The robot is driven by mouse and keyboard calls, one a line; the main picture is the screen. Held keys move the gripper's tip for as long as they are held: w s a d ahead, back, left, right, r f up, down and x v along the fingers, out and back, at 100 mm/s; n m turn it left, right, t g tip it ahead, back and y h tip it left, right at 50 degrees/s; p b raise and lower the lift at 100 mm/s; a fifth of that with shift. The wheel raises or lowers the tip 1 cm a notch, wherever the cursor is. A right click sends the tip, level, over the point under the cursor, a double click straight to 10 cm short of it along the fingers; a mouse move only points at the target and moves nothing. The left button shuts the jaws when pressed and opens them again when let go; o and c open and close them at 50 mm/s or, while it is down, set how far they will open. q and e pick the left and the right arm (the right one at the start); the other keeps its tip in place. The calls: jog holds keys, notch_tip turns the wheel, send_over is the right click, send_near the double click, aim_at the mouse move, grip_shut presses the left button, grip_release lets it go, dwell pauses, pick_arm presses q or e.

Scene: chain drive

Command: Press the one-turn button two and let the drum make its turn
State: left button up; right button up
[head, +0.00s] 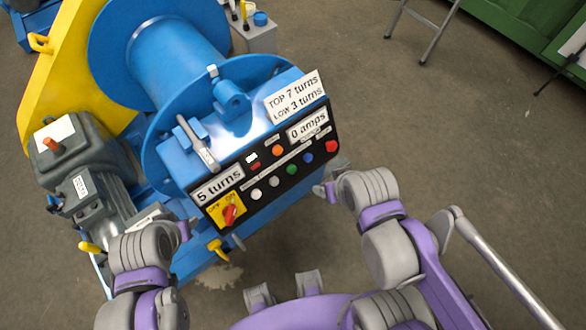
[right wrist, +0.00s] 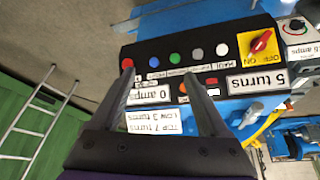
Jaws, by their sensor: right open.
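A black control panel (head: 262,172) on the blue winch carries a row of white, grey, green (head: 291,169), blue (head: 308,157) and red (head: 331,146) buttons. The labels are too small to tell which is one-turn button two. Displays read "5 turns" and "0 amps". The blue drum (head: 172,62) stands behind the panel. My right gripper (right wrist: 157,70) is open and empty, its fingertips in front of the button row, one overlapping the red button (right wrist: 127,62); contact cannot be told. My left gripper (head: 184,230) is at the panel's lower left, its jaws unclear.
A sign (head: 294,97) above the panel reads "TOP 7 turns, LOW 3 turns". A yellow switch plate with a red knob (head: 229,214) sits at the panel's lower left. A grey motor housing (head: 75,150) and yellow guard stand left. Floor to the right is clear up to a ladder (head: 425,40).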

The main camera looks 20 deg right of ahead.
grip_shut()
dwell(1.5)
